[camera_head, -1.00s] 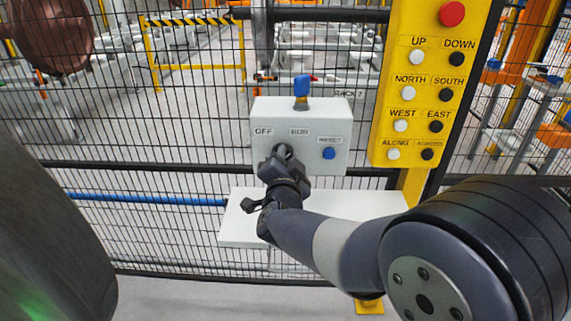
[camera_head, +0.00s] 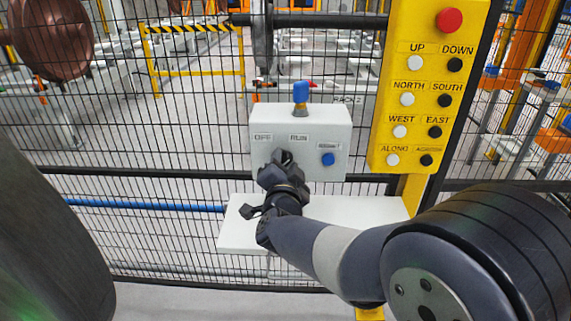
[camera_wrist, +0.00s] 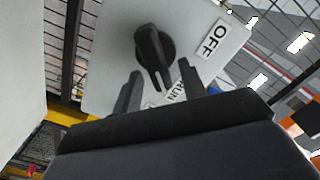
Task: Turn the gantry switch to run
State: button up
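The gantry switch is a black rotary knob (camera_wrist: 153,52) with a white line on its pointer, on a pale box (camera_head: 336,118). In the wrist view the pointer is turned toward the RUN label (camera_wrist: 177,92) and away from the OFF label (camera_wrist: 214,38). My gripper (camera_wrist: 160,69) is in front of the knob with its fingers apart. The pointer end shows between the fingers, with a visible gap on each side. In the head view my gripper (camera_head: 281,160) covers most of the knob.
A blue button (camera_head: 328,159) is right of the knob, and a blue-topped lamp (camera_head: 300,92) stands on the box. A white shelf (camera_head: 345,208) lies below. A yellow button panel (camera_head: 420,105) with a red stop button (camera_head: 449,19) is to the right. Mesh fencing stands behind.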

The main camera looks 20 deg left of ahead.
jog(key=v, duration=1)
jog(key=shift+s, duration=0.35)
jog(key=shift+d, duration=0.15)
jog(key=x, duration=1)
jog(key=shift+w, duration=0.4)
jog(key=shift+a+r+p, duration=0.1)
jog(key=shift+a+p, duration=0.1)
jog(key=shift+p, duration=0.15)
jog(key=shift+b, duration=0.3)
